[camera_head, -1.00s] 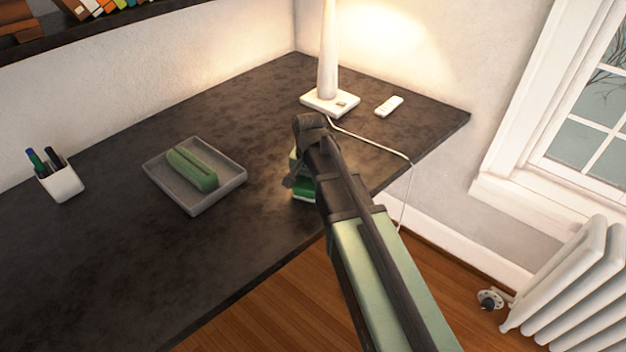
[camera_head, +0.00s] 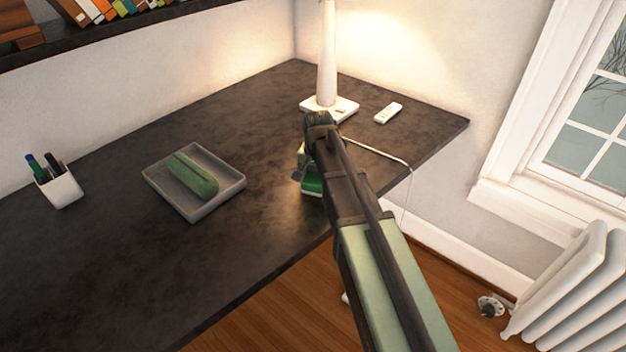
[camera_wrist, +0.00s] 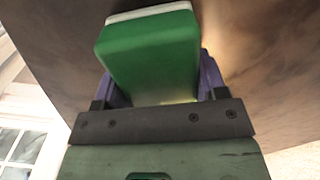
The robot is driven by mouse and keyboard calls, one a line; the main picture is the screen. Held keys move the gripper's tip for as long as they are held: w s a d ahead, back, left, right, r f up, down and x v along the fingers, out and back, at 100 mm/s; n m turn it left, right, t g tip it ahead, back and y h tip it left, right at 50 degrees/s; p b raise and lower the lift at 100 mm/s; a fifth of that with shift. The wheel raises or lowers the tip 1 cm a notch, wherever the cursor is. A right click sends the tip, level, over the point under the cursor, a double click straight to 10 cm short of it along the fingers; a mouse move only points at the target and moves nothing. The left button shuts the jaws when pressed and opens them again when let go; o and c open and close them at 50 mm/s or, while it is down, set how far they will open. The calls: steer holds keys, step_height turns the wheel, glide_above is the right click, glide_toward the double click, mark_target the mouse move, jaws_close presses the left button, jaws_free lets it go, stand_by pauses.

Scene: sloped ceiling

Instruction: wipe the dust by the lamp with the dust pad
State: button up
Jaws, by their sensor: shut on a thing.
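The dust pad (camera_head: 312,187) is a green block, partly hidden behind my arm in the head view. In the wrist view the pad (camera_wrist: 150,55) shows a white layer along its far edge. My gripper (camera_wrist: 160,88) is shut on it, with a purple finger on each side. The pad is at the desk top, near the right front edge; I cannot tell whether it touches. The white lamp (camera_head: 327,75) stands behind it on a square base, with my wrist just in front of that base. I cannot make out dust clearly on the mottled dark desk.
A grey tray (camera_head: 237,183) with a green ribbed case (camera_head: 193,174) lies left of my gripper. A pen cup (camera_head: 61,188) stands far left. A white remote (camera_head: 388,112) lies right of the lamp. The lamp's cord (camera_head: 385,153) crosses the desk's right side. The front-left desk is clear.

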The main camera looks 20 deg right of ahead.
steer(key=shift+w+d+r, duration=0.1)
steer(key=shift+w+d, duration=0.65)
steer(key=shift+d, duration=0.45)
steer(key=shift+w+d+f, duration=0.1)
steer(key=shift+w+d, duration=0.7)
steer(key=shift+d, duration=0.4)
steer(key=shift+w+d+r, duration=0.1)
steer(key=shift+w+d, duration=0.65)
steer(key=shift+d, duration=0.45)
step_height(320, 180, up, 6)
steer(key=p, duration=0.6)
steer(key=shift+a, duration=0.1)
step_height(320, 180, up, 3)
steer(key=p, duration=0.3)
